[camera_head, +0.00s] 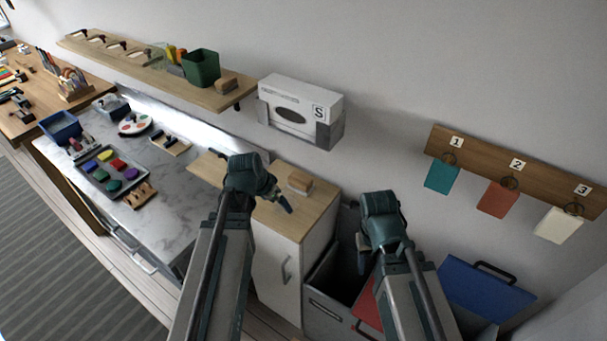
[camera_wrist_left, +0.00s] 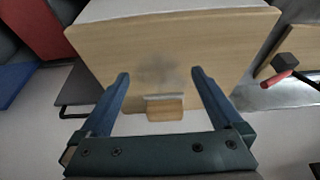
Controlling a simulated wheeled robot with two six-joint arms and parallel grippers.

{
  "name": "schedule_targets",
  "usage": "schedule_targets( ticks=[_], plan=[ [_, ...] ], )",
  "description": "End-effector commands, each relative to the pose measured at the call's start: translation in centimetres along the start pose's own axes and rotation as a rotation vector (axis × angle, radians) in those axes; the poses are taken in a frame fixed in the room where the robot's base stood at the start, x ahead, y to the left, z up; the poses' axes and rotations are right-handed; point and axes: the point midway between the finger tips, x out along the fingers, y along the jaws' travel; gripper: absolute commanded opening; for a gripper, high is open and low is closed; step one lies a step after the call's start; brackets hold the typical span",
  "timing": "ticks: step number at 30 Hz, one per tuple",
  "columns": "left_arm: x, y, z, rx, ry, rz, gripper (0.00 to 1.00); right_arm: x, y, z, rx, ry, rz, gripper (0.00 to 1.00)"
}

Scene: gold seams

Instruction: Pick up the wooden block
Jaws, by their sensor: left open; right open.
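The wooden block (camera_head: 300,182) lies on the wooden top of a white cabinet (camera_head: 262,213), near its back edge by the wall. In the left wrist view the block (camera_wrist_left: 165,110) shows between my two fingers, with a thin grey strip along one side. My left gripper (camera_head: 280,196) is open and empty over the cabinet top, to the left of the block in the head view. I cannot tell the height gap. My right gripper (camera_head: 362,252) hangs over the bins right of the cabinet. Its fingers are mostly hidden behind its own body.
A similar wooden block (camera_head: 227,85) sits on the wall shelf beside a green bin (camera_head: 201,67). A white box (camera_head: 300,105) in a wall holder hangs above the cabinet. A marble counter (camera_head: 180,208) with paints stands left. Bins with a blue lid (camera_head: 484,289) stand right.

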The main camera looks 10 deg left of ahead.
Motion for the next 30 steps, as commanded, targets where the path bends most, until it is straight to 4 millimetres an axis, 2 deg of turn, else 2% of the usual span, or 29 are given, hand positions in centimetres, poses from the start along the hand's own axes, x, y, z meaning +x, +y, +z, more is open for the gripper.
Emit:
schedule_targets(
  ticks=[8, 11, 21, 30],
  plan=[
    [0.2, 0.0, -0.5, 0.0, 0.0, 0.0, 1.0, 0.0, 0.0, 0.0, 0.0, 0.0, 0.0, 0.5],
    [0.6, -0.1, -1.4, 0.001, 0.0, 0.001, 1.0, 0.0, 0.0, 0.0, 0.0, 0.0, 0.0, 0.5],
    [2.8, -0.1, -6.6, 0.001, -0.001, 0.0, 1.0, 0.0, 0.0, 0.0, 0.0, 0.0, 0.0, 0.5],
    [3.1, 0.0, -7.4, 0.0, -0.001, 0.0, 1.0, 0.0, 0.0, 0.0, 0.0, 0.0, 0.0, 0.5]
  ],
)
